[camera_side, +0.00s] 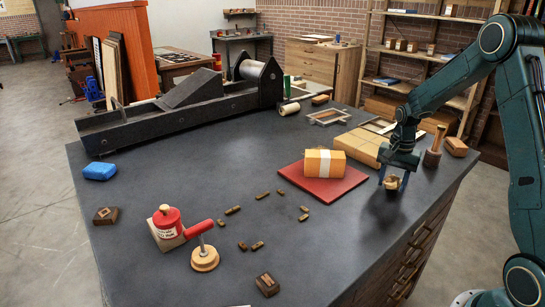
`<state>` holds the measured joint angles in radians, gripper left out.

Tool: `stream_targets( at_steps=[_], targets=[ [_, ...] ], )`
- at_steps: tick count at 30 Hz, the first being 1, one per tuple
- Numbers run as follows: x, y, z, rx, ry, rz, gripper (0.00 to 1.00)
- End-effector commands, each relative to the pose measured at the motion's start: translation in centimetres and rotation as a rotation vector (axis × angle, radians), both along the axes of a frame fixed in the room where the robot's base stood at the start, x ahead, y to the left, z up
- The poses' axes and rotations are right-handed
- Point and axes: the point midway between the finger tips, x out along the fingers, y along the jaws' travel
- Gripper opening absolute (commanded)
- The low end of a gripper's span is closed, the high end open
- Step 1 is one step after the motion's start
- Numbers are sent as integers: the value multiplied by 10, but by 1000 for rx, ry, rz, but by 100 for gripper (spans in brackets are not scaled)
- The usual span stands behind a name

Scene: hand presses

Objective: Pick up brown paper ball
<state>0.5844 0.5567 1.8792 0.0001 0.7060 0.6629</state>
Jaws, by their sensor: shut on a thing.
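My gripper (392,178) points down near the right edge of the dark table. It is shut on a small light-brown crumpled thing, which I take for the brown paper ball (392,183). The ball shows between and just below the fingers. I cannot tell whether it touches the tabletop or hangs slightly above it.
Left of my gripper, an orange block with a white band (325,162) sits on a red mat (345,185). Tan blocks (358,143) lie behind, and a pot with a wooden handle (433,158) stands to the right. Small brown pieces (262,195) lie mid-table. The front right tabletop is clear.

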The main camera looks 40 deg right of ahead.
Motion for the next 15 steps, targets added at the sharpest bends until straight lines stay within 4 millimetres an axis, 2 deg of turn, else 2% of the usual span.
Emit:
stream_targets(
  at_steps=[8, 15],
  targets=[
    [1, 0, 13, -2, -2, 0, 27],
    [1, -1, 47, -3, -4, 0, 27]
  ],
)
